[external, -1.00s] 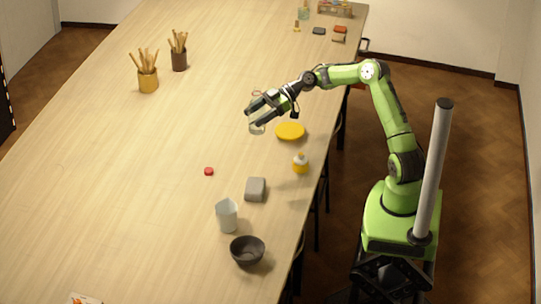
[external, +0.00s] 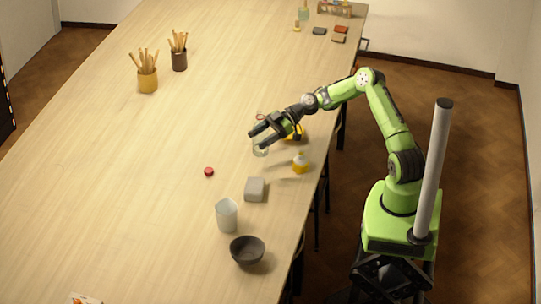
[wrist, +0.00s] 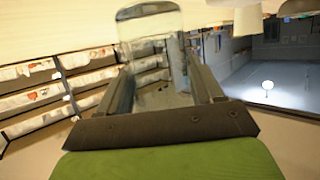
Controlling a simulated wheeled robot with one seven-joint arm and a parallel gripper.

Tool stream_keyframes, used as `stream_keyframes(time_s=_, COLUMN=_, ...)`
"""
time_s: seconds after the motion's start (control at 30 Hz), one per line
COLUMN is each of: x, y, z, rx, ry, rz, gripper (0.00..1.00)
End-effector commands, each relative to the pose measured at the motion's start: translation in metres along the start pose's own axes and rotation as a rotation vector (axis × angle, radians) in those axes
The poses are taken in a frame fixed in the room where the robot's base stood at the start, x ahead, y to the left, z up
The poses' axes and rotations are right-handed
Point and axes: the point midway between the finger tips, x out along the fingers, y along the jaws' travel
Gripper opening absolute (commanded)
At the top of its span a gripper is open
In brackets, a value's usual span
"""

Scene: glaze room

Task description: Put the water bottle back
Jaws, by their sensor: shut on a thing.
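The water bottle (external: 261,150) is clear and hard to make out. My gripper (external: 256,138) is shut on it, with the bottle's lower end showing below the fingers in the external view. In the wrist view the clear bottle (wrist: 150,45) shows between the two dark fingers (wrist: 163,90), with a rounded end at the top. The bottle looks roughly upright over the table. I cannot tell whether its base touches the tabletop.
Brush pots (external: 148,81) stand far left. The table's left middle is clear.

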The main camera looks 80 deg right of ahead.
Motion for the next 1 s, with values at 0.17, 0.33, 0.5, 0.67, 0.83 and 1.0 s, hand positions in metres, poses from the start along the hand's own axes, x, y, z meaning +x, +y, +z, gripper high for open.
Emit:
stream_keyframes(time_s=0.17, x=0.009, y=-0.001, z=0.022, rx=0.003, ry=0.001, rz=-0.002, gripper=0.28)
stream_keyframes(time_s=0.33, x=0.015, y=0.0, z=0.04, rx=-0.002, ry=0.002, rz=0.0, gripper=0.28)
stream_keyframes(time_s=0.5, x=0.015, y=0.0, z=0.039, rx=-0.003, ry=0.001, rz=0.0, gripper=0.28)
stream_keyframes(time_s=0.67, x=0.016, y=0.0, z=0.043, rx=-0.003, ry=0.001, rz=0.0, gripper=0.28)
stream_keyframes(time_s=0.83, x=0.015, y=0.0, z=0.042, rx=-0.001, ry=0.0, rz=0.0, gripper=0.91)
stream_keyframes(time_s=1.0, x=0.015, y=0.0, z=0.042, rx=-0.001, ry=0.0, rz=0.0, gripper=0.91)
